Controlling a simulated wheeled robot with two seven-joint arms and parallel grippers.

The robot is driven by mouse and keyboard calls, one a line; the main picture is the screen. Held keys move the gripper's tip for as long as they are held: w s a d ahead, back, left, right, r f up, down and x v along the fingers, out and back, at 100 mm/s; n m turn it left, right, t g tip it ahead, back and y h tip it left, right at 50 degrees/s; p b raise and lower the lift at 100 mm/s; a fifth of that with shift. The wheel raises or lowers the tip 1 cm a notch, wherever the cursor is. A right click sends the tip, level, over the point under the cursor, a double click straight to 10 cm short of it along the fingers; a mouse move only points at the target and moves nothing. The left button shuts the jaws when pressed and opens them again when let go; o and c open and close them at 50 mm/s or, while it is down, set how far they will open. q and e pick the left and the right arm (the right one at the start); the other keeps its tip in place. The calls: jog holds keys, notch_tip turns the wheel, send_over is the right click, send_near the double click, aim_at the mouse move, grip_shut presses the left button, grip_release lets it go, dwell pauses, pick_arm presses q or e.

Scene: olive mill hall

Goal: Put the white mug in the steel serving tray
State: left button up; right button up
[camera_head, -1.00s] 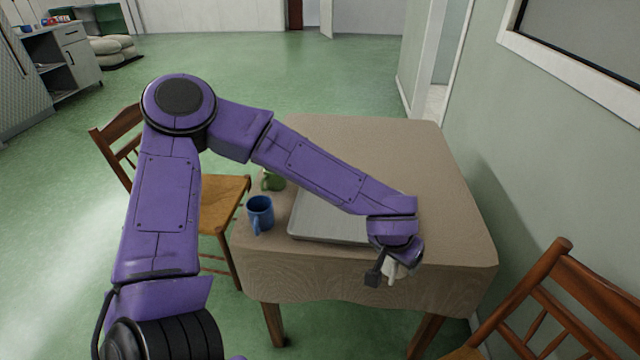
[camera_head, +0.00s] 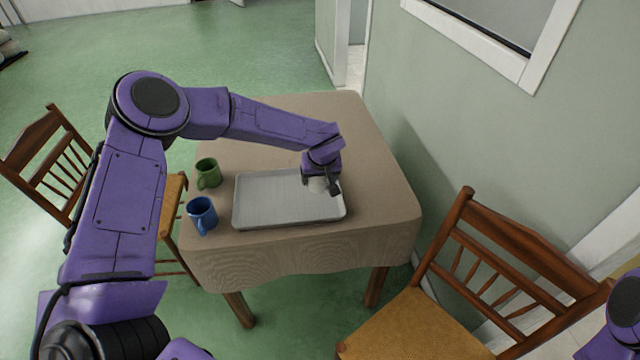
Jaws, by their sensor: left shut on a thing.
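The steel serving tray (camera_head: 265,213) lies on the cloth-covered table, near its front edge. My left gripper (camera_head: 322,186) is over the right part of the tray, pointing down, and is shut on the white mug (camera_head: 317,185). Only a small part of the mug shows below the gripper; the rest is hidden by it. I cannot tell whether the mug touches the tray floor. My right gripper is not in view; only a piece of my right arm shows at the lower right edge.
A blue mug (camera_head: 202,215) and a green mug (camera_head: 208,173) stand on the table (camera_head: 375,190) left of the tray. Wooden chairs stand at the left (camera_head: 45,150) and front right (camera_head: 480,250). A wall is close on the right. The table's right side is clear.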

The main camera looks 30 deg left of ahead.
aim_at(323, 190)
pick_arm(q)
jog(key=w+f, duration=0.2)
jog(key=f, duration=0.1)
jog(key=shift+w+a, duration=0.3)
jog(key=shift+a, duration=0.1)
jog(key=f, duration=0.3)
jog(key=shift+w+f, duration=0.2)
jog(key=shift+f, duration=0.05)
jog(key=shift+f, duration=0.15)
jog(key=o, duration=0.9)
jog(key=shift+s+r, duration=0.1)
jog(key=shift+r, duration=0.25)
jog(key=v, duration=1.1)
jog(key=shift+s+r, duration=0.1)
jog(key=shift+r, duration=0.25)
